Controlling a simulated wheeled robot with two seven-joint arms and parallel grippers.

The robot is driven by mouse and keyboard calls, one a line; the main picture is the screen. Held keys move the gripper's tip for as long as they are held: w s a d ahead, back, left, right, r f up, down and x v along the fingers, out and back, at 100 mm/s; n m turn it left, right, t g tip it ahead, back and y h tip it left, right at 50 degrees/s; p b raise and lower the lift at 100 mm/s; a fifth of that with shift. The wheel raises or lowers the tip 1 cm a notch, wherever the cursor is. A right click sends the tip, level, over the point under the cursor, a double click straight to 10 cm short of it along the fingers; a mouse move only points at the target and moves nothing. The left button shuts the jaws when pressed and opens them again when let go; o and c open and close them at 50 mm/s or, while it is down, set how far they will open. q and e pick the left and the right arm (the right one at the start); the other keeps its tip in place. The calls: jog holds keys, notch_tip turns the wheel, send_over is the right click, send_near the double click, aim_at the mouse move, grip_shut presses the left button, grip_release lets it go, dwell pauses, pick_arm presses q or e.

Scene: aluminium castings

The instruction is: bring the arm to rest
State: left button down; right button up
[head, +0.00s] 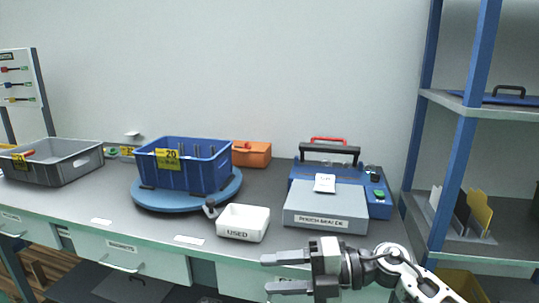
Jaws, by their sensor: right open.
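My right arm comes in from the lower right. Its gripper (287,273) is open and empty, with its two fingers pointing left. In the picture it lies in front of the bench's front edge, below the white box marked USED (243,236). It appears apart from everything on the bench. My left gripper is not in view.
The grey bench (110,202) carries a grey bin (70,173), a blue crate (205,178) on a blue turntable (152,204), an orange box (252,154) and a pouch sealer (326,208). A blue-post shelf (473,105) stands right. Drawers (130,257) sit below the bench.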

jog(key=s+d+f+m+t+h, duration=0.4)
jog(key=s+f+m, duration=0.5)
jog(key=m, duration=0.7)
jog(key=s+d+f+m+t+h, duration=0.5)
jog(key=s+d+f+m+h, duration=0.3)
jog(key=f+m, duration=0.6)
jog(key=s+m+h, duration=0.1)
jog(key=m, duration=0.1)
jog(key=shift+s+d+f+m+t, duration=0.15)
jog(key=shift+s+d+m+t, duration=0.05)
jog(key=shift+d+m+t, duration=0.15)
